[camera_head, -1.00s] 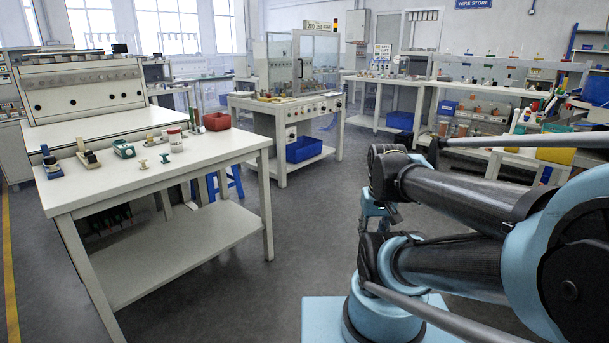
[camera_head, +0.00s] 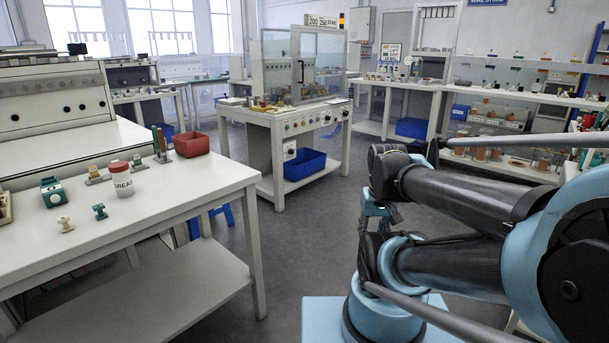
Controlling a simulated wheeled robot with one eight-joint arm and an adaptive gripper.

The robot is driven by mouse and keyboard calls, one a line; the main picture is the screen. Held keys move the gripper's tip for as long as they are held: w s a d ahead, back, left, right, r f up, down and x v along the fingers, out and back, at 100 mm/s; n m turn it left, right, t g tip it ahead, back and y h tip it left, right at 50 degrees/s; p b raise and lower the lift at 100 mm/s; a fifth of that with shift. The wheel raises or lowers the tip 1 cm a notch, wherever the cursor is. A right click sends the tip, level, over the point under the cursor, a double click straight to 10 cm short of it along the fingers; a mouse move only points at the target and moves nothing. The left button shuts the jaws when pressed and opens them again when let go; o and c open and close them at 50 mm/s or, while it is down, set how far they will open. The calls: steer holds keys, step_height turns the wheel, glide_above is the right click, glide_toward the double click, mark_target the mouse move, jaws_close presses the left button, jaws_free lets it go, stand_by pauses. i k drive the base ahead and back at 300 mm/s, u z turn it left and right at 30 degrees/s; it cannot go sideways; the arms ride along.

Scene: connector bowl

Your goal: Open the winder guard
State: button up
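The winder (camera_head: 305,122) is the white bench machine in the middle of the view, with a row of knobs along its front. A clear guard in a pale metal frame (camera_head: 294,50) stands on its top, with an upright handle (camera_head: 300,71) on its front. The guard appears closed, but its clear panels make this hard to judge. My folded arm fills the right foreground, well short of the winder. My gripper's fingers cannot be made out; they seem hidden behind the arm's joints.
A white table (camera_head: 190,190) at left holds small parts, a grease tub (camera_head: 121,180) and a red bin (camera_head: 192,144). A blue bin (camera_head: 304,165) sits on the winder's lower shelf. Grey floor (camera_head: 285,240) lies open between table, winder and arm. Shelves and benches line the back right.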

mark_target(298, 60)
steer(key=i, duration=3.55)
steer(key=z, duration=0.65)
